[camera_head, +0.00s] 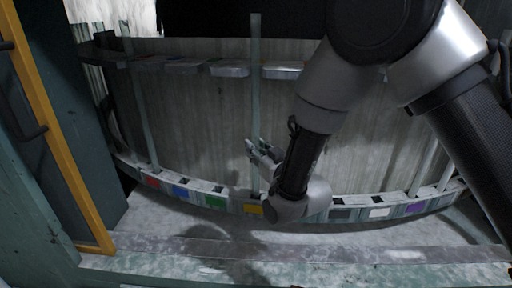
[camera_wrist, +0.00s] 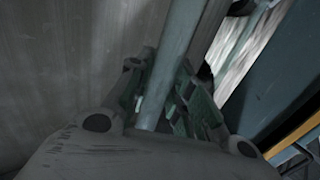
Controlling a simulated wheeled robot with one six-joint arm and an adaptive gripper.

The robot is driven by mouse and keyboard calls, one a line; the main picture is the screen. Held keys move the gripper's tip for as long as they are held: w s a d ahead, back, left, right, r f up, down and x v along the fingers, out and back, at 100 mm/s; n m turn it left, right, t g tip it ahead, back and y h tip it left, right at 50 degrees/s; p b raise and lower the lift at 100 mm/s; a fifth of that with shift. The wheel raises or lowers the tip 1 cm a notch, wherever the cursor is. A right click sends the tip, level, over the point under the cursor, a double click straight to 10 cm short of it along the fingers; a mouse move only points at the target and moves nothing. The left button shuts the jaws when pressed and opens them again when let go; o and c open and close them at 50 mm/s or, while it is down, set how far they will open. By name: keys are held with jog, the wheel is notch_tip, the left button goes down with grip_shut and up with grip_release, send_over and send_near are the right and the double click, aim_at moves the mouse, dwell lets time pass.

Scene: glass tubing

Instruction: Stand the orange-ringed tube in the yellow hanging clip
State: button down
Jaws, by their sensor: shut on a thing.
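My gripper (camera_head: 262,152) is shut on a pale greenish glass tube (camera_head: 256,95) and holds it about upright. The tube also runs between the fingers in the wrist view (camera_wrist: 175,65). No orange ring shows on it in either view. Its top stands above the upper row of clips, and its lower end comes down at the yellow-marked holder (camera_head: 254,209) in the lower row. I cannot tell whether the lower end is inside that holder or just in front of or above it. In the head view my fingers cover a little of the tube's lower part.
The curved lower row has other marked holders, among them red (camera_head: 151,183), green (camera_head: 215,202) and purple (camera_head: 414,208). Another tube (camera_head: 146,115) stands at the left and more at the right. Silvery upper clips (camera_head: 229,71) line the back wall. A yellow-edged frame (camera_head: 60,140) is at far left.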

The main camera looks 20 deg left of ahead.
dwell(0.3)
jog(key=c, duration=1.2)
grip_release()
